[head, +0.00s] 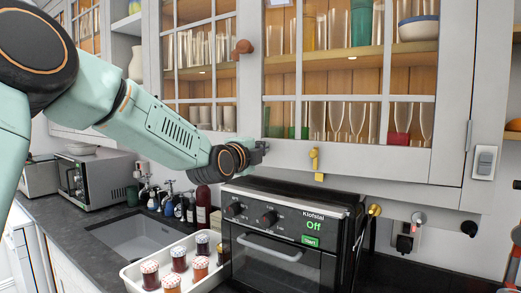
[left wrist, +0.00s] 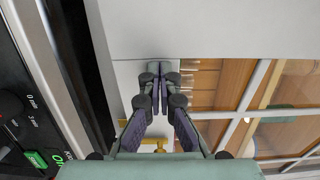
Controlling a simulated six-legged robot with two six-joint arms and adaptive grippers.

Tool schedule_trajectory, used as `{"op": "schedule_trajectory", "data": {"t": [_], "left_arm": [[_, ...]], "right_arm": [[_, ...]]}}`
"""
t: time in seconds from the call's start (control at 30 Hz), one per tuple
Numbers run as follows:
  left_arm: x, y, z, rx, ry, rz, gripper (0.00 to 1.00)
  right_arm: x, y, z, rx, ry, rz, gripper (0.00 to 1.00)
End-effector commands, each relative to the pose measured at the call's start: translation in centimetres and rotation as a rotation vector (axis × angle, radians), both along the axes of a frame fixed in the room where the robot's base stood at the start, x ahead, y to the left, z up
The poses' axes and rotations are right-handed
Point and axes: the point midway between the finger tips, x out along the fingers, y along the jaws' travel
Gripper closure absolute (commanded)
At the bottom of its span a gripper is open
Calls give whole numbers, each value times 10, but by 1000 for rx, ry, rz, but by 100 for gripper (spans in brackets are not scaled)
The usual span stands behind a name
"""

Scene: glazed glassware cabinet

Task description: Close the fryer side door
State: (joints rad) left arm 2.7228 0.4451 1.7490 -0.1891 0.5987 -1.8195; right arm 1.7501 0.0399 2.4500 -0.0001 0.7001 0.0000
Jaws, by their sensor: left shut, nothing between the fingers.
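The glazed cabinet door (head: 405,170) over the black appliance has a pale frame with glass panes and a yellow handle (head: 314,160) at its lower edge. Whether it stands ajar is hard to tell. My left gripper (head: 263,149) is shut and empty, by the lower left corner of this door, left of the handle. In the left wrist view the closed fingertips (left wrist: 159,72) lie over a pale panel beside the glass panes (left wrist: 285,85). I cannot tell whether they touch it. The yellow handle (left wrist: 153,146) shows partly behind the fingers. My right gripper is not in view.
The black appliance (head: 270,233), its display reading "Off", stands below the door. A white tray (head: 128,276) of several jars is at its left, with a sink (head: 135,238) and bottles behind. Another glazed door (head: 205,82) with a brown knob (head: 243,47) is further left.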

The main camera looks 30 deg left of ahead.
Motion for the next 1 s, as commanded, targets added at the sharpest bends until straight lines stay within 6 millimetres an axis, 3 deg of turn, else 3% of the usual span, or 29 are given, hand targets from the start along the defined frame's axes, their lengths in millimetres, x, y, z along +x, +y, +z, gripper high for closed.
{"op": "schedule_trajectory", "data": {"t": [0.3, 0.5, 1.0], "left_arm": [[52, 3, 0, 6, 0, 0, 100], [73, 2, 1, 3, 0, -1, 100], [77, 1, -2, 3, 3, -3, 100]], "right_arm": [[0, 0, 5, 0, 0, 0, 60], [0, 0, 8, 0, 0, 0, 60], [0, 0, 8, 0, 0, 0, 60]]}}
